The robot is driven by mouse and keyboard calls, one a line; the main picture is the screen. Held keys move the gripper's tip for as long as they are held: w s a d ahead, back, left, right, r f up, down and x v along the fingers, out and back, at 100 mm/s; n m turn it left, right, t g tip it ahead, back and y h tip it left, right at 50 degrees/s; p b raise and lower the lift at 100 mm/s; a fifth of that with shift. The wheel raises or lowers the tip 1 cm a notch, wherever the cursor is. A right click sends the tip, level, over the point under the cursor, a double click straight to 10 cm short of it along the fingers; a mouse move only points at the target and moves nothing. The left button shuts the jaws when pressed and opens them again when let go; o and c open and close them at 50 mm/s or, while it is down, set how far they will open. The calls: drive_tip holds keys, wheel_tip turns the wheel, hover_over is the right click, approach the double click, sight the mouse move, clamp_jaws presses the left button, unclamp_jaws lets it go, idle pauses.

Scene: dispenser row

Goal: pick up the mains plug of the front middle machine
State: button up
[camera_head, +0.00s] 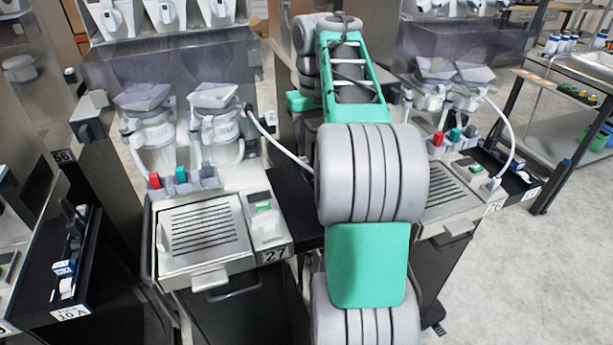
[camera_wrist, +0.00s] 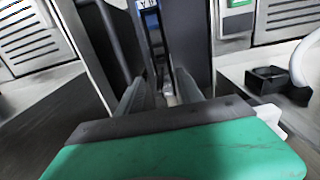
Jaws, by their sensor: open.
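The machine labelled 27 (camera_head: 205,240) stands left of centre in the head view, with a drip grille and a red and a teal knob. I take it for the front middle machine. Its white cable (camera_head: 280,145) runs right and goes out of sight behind my arm, so no plug shows at its end there. In the wrist view my gripper (camera_wrist: 162,82) is open over a dark gap between two machines. A small pale piece (camera_wrist: 172,99) lies low between the fingers; I cannot tell whether it is the plug. My gripper is hidden behind my arm in the head view.
Another machine (camera_head: 440,205) stands at right, its white cable (camera_head: 508,140) looping down to its front corner. The wrist view shows a white cable (camera_wrist: 303,62) beside a black box (camera_wrist: 272,79). A dark tray (camera_head: 75,265) is at left. Open floor (camera_head: 540,270) lies at right.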

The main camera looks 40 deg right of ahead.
sight(311, 165)
wheel_tip(311, 165, down, 7)
drive_tip(key=b, duration=0.6)
drive_tip(key=shift+w+a+f, duration=0.1)
drive_tip(key=shift+w+a, duration=0.05)
drive_tip(key=shift+r, duration=0.2)
clamp_jaws()
